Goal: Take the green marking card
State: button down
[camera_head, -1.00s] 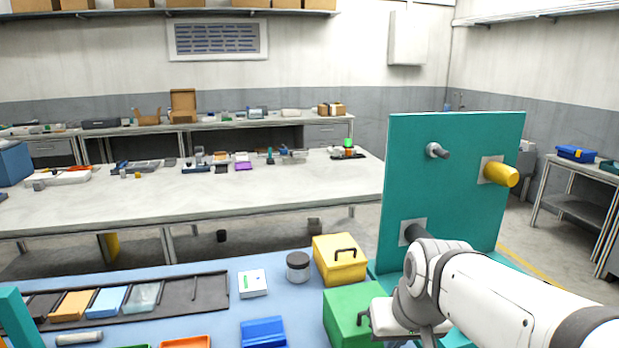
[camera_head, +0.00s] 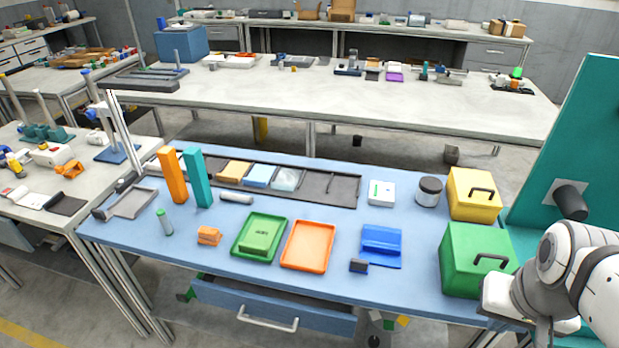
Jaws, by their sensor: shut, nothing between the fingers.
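A small green block-like piece with dark lettering (camera_head: 258,238) lies in a green tray (camera_head: 239,257) on the blue bench. It is the green thing here that looks most like a marking card, but the lettering is too small to read. It may be a stack or a single piece; I cannot tell. My arm shows at the right edge, beside the green box. My fingertips do not show in the picture.
An orange tray (camera_head: 326,257), a blue holder (camera_head: 381,247), a green box (camera_head: 452,257) and a yellow box (camera_head: 457,205) stand rightward. Orange (camera_head: 172,176) and teal (camera_head: 197,178) uprights stand left of the green tray. An open drawer (camera_head: 270,308) sticks out in front.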

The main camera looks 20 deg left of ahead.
aim_at(258, 240)
jog(key=u, duration=2.05)
jog(key=i, duration=0.8)
jog(key=u, duration=0.05)
